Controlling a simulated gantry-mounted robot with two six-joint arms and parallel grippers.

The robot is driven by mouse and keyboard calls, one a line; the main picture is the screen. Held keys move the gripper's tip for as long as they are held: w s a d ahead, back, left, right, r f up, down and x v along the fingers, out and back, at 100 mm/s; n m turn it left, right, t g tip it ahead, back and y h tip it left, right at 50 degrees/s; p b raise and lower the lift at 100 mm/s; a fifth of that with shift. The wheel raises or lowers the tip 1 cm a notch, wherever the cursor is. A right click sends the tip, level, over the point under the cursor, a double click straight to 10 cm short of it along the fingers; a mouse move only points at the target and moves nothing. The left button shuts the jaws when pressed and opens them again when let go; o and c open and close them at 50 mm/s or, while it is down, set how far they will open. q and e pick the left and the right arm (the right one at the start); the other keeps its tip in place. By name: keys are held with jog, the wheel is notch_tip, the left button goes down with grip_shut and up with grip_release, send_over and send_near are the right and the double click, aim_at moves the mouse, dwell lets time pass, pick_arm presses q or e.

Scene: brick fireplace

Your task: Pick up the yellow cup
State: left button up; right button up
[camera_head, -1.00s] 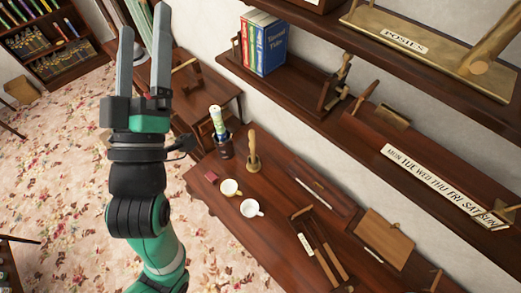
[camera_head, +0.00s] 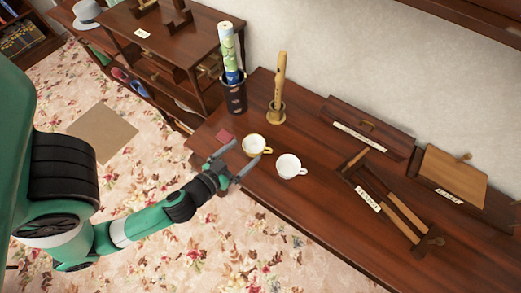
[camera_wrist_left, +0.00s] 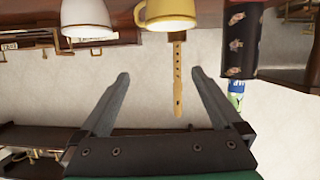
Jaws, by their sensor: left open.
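The yellow cup (camera_head: 253,146) stands upright near the front edge of the wooden table, its handle to the right in the head view. My left gripper (camera_head: 241,156) is open and empty at that edge, just in front of the cup, fingers pointing toward it. In the left wrist view, which is upside down, the yellow cup (camera_wrist_left: 168,14) shows at the top, beyond the spread fingertips (camera_wrist_left: 160,73). I see no contact between the fingers and the cup. My right gripper is not in view.
A white cup (camera_head: 288,167) stands close on the right. A dark patterned holder with rolls (camera_head: 235,95) and a recorder on a stand (camera_head: 277,110) are behind. A small red item (camera_head: 224,136) lies left. Wooden trays (camera_head: 385,196) are further right.

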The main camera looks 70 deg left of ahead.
pick_arm(q)
jog(key=g+b, duration=0.1)
jog(key=b, duration=0.2)
send_near(254, 148)
jog(key=f, duration=0.2)
jog(key=s+f, duration=0.1)
jog(key=shift+a+f, duration=0.2)
jog(key=shift+a, duration=0.05)
jog(key=shift+a+r, duration=0.15)
jog(key=shift+w+a, duration=0.1)
jog(key=shift+w, duration=0.1)
jog(key=p+x, duration=0.2)
jog(key=x, duration=0.3)
jog(key=shift+w+a, duration=0.1)
jog(key=shift+w, duration=0.15)
jog(key=shift+w+a+f, duration=0.3)
jog(key=shift+f, duration=0.05)
jog(key=x, duration=0.4)
jog(key=shift+w+a, duration=0.15)
jog(key=shift+w, duration=0.3)
jog(key=c, duration=1.1)
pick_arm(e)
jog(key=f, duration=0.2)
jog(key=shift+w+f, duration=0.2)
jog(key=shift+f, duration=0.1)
